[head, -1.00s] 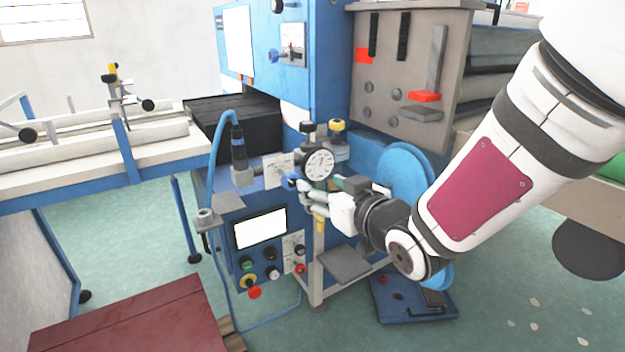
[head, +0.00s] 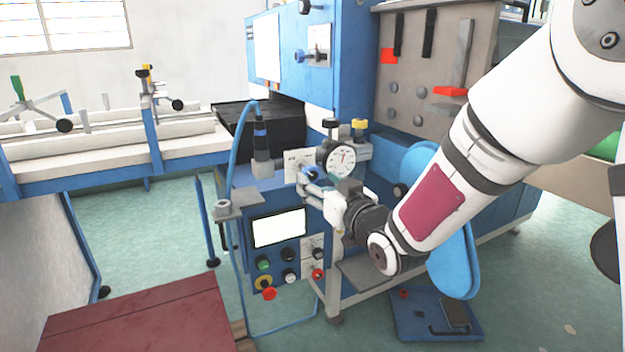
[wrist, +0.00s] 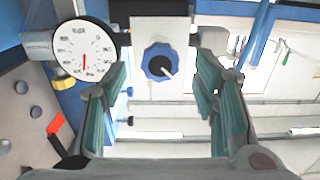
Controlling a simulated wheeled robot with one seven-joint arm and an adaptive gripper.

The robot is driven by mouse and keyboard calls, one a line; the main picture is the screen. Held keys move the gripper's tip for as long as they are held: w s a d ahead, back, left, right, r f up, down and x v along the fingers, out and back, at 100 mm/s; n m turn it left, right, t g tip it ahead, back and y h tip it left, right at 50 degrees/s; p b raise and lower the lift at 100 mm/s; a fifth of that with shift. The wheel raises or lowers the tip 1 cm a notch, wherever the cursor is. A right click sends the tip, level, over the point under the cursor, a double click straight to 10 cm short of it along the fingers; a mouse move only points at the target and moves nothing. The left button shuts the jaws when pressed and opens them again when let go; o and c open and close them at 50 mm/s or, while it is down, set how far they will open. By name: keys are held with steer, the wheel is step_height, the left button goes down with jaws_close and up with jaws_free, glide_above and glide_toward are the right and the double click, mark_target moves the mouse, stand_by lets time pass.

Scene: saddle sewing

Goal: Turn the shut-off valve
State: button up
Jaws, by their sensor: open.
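A round blue knob with a dark centre and a pale pointer (wrist: 159,62), which looks like the shut-off valve, sits on a light plate in the wrist view. It shows small in the head view (head: 310,173), partly covered by my gripper (head: 312,187). My gripper is open in the wrist view (wrist: 160,88), its green-padded fingers to the left and right of the knob. Nothing is between the pads, and the knob appears just beyond the fingertips. The exact gap is unclear.
A dial gauge (head: 341,159) stands close beside the knob, near one finger in the wrist view (wrist: 84,57). A yellow knob (head: 360,124) and a black knob are above it. A blue hose (head: 237,140) runs at the left. A control panel with a screen (head: 279,229) lies below.

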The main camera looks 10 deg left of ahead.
mark_target(313, 176)
steer(key=shift+x, duration=2)
steer(key=shift+c, duration=0.3)
steer(key=c, duration=1.1)
